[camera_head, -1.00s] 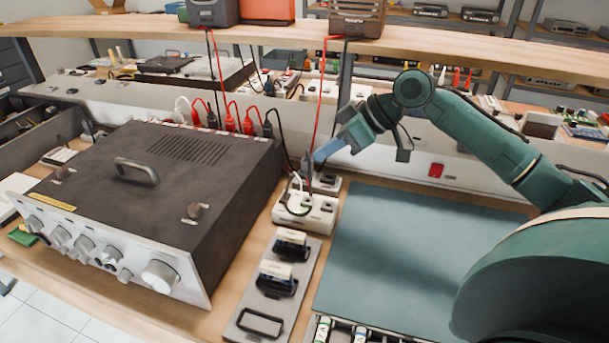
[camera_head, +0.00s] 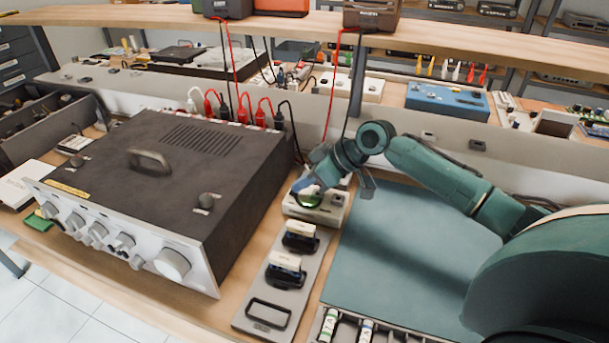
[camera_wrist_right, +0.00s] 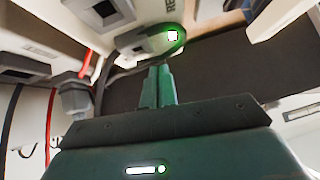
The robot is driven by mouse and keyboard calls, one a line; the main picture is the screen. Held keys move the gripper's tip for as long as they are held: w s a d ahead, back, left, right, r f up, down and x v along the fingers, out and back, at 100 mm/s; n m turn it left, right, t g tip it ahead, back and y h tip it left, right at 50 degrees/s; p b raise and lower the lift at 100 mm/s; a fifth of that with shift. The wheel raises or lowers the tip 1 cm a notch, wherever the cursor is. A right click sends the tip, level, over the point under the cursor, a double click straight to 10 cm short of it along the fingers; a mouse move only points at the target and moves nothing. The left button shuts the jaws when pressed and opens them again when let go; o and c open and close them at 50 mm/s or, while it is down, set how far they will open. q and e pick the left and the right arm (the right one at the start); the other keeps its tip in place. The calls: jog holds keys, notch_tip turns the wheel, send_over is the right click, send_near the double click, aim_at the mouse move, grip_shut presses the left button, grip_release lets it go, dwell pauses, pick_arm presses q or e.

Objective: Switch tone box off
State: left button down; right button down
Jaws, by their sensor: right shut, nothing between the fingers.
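A small pale box (camera_head: 325,212) stands behind the tray of black blocks, with a green ring or glow on its top; I cannot read a label naming it as the tone box. In the right wrist view a grey part with a green-lit switch (camera_wrist_right: 172,36) shows just beyond the fingertips. My right gripper (camera_head: 303,187) is over the left end of the pale box and partly hides it. Its two fingers (camera_wrist_right: 157,85) are together and empty in the wrist view; I cannot tell whether they touch the box. My left gripper is not in view.
A large dark amplifier (camera_head: 150,175) with a silver knobbed front stands to the left. Red, black and white plugs (camera_head: 240,112) rise behind it. A grey tray (camera_head: 262,305) holds black blocks. A shelf (camera_head: 300,27) spans above.

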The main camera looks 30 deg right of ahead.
jog(key=shift+s+a+f+p, duration=0.15)
jog(key=shift+f+p, duration=0.1)
jog(key=shift+p, duration=0.15)
jog(key=shift+f, duration=0.1)
jog(key=shift+w+d, duration=0.55)
jog(key=shift+d, duration=0.15)
jog(key=shift+r, duration=0.2)
